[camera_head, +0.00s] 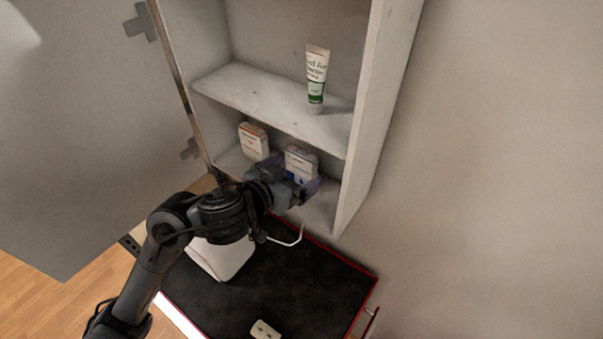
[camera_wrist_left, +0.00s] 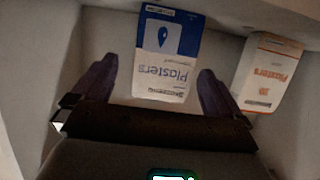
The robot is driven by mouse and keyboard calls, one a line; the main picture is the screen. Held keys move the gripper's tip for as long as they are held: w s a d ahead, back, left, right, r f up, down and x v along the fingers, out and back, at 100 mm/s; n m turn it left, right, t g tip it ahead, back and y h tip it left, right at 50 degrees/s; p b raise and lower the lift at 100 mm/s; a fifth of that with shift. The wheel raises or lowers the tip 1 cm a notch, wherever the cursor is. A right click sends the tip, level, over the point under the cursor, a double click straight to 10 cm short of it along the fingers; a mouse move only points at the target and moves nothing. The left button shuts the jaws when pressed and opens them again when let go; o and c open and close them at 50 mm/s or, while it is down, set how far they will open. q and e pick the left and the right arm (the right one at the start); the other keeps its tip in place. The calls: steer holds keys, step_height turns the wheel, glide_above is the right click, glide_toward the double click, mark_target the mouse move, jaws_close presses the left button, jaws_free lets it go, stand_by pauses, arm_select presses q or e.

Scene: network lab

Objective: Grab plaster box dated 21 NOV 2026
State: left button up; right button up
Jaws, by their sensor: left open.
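My left gripper (camera_head: 290,177) is open inside the lower compartment of the wall cabinet. A white and blue plaster box (camera_head: 301,158) stands there in front of it. In the left wrist view, upside down, this box (camera_wrist_left: 166,60) lies between the two spread fingers (camera_wrist_left: 157,76), with a gap visible on each side. A white and orange plaster box (camera_head: 254,142) stands to its left on the same shelf. In the left wrist view the orange box (camera_wrist_left: 268,72) is at the right, outside the fingers. No date is readable on either box. My right gripper is not in view.
The shelf above (camera_head: 260,99) carries a white and green tube (camera_head: 316,80). The cabinet's right side wall (camera_head: 366,130) is close to the gripper. The open door (camera_head: 80,130) is at the left. A dark-topped surface (camera_head: 300,290) with a white object (camera_head: 222,259) lies below.

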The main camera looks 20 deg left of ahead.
arm_select(q)
steer(key=shift+b+x, duration=1.05)
steer(key=shift+x, duration=1.75)
steer(key=shift+a, duration=0.2)
steer(key=c, duration=0.9)
steer(key=shift+r, duration=0.15)
